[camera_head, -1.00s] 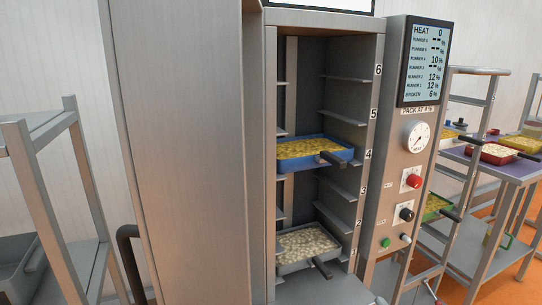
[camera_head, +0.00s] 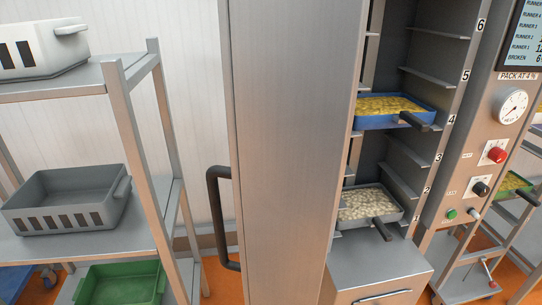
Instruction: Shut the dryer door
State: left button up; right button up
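The dryer door (camera_head: 280,150) is a tall brushed-metal panel standing open on the left of the dryer. Its dark bar handle (camera_head: 221,218) is on the door's left edge. The dryer cabinet (camera_head: 385,265) is open, and its numbered runners show. A blue tray (camera_head: 372,122) of yellow pieces sits at about runner 4. Neither of my grippers shows in the view.
A metal rack (camera_head: 147,150) stands left of the door, with a white crate (camera_head: 45,73), a grey crate (camera_head: 35,222) and a green crate (camera_head: 118,290). The control panel (camera_head: 480,160) is right of the cabinet. Orange floor (camera_head: 215,280) shows between rack and door.

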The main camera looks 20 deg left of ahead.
aim_at(289, 67)
jog(key=j+z, duration=0.25)
jog(key=j, duration=0.35)
jog(key=k+j+z, duration=0.2)
jog(key=j, duration=0.4)
jog(key=j+z, duration=0.25)
jog(key=j, duration=0.4)
jog(key=k+l+u, duration=0.35)
jog(key=k+l, duration=0.15)
jog(key=k, duration=0.15)
